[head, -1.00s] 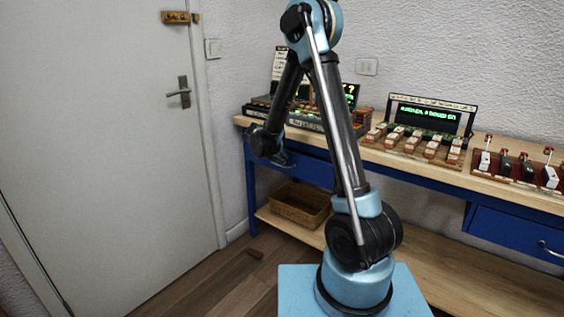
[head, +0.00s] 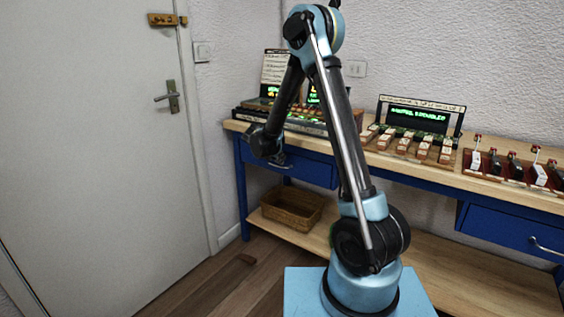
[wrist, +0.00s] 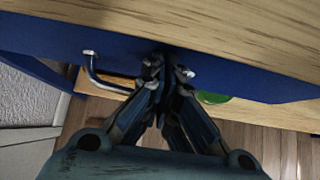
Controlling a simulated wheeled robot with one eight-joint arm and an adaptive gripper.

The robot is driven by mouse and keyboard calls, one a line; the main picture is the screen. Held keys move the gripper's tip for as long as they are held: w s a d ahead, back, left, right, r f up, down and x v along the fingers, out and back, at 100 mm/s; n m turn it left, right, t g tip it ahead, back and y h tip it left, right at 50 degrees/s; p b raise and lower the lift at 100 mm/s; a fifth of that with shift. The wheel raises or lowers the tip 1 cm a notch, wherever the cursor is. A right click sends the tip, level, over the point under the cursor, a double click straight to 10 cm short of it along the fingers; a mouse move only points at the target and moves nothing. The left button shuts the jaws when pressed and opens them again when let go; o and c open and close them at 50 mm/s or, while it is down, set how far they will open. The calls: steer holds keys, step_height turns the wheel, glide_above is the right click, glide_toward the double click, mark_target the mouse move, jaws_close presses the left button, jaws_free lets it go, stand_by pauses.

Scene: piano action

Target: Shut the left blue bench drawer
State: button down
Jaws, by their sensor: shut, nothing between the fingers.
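The left blue bench drawer (head: 312,171) is under the left end of the wooden bench top, partly hidden behind my arm in the head view. In the wrist view its blue front (wrist: 240,82) runs just below the bench top edge, with a metal bar handle (wrist: 92,70) left of my fingers. My gripper (wrist: 167,70) is shut and empty, its tips at or very close to the blue front, right of the handle. Contact cannot be told. In the head view my gripper (head: 276,162) is small and dark in front of the drawer. Any remaining drawer gap is not clearly visible.
A wicker basket (head: 292,207) sits on the lower shelf (head: 440,262). A second blue drawer (head: 510,228) is at the right. Piano-action devices and a lit display (head: 418,116) stand on the bench top (head: 400,165). A grey door (head: 90,150) is at the left.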

steer(key=shift+w, duration=0.2)
steer(key=s+a+f+v, duration=0.1)
steer(key=s+f+v, duration=0.1)
steer(key=v, duration=1.1)
steer(key=s+d+r+m+g+y, duration=0.1)
steer(key=s+d+r+m+g, duration=0.15)
steer(key=s+d+m, duration=0.7)
steer(key=s+d+r+m+g+y, duration=0.1)
steer(key=s+d+r+m, duration=0.4)
steer(key=d, duration=0.8)
steer(key=s+d+f+m+y, duration=0.1)
steer(key=s+d+f+m, duration=0.1)
steer(key=s, duration=0.6)
steer(key=s+d+f+m+g+y, duration=0.1)
steer(key=s+d+f+m, duration=0.1)
steer(key=s+f+m, duration=0.2)
steer(key=s+d+f+m+g+y, duration=0.1)
steer(key=s+d+f+m, duration=0.1)
steer(key=s+m, duration=0.6)
steer(key=s+f, duration=0.1)
steer(key=s, duration=0.2)
steer(key=shift+s+f, duration=0.35)
steer(key=shift+s, duration=0.05)
steer(key=shift+d+m, duration=0.15)
steer(key=shift+m, duration=0.1)
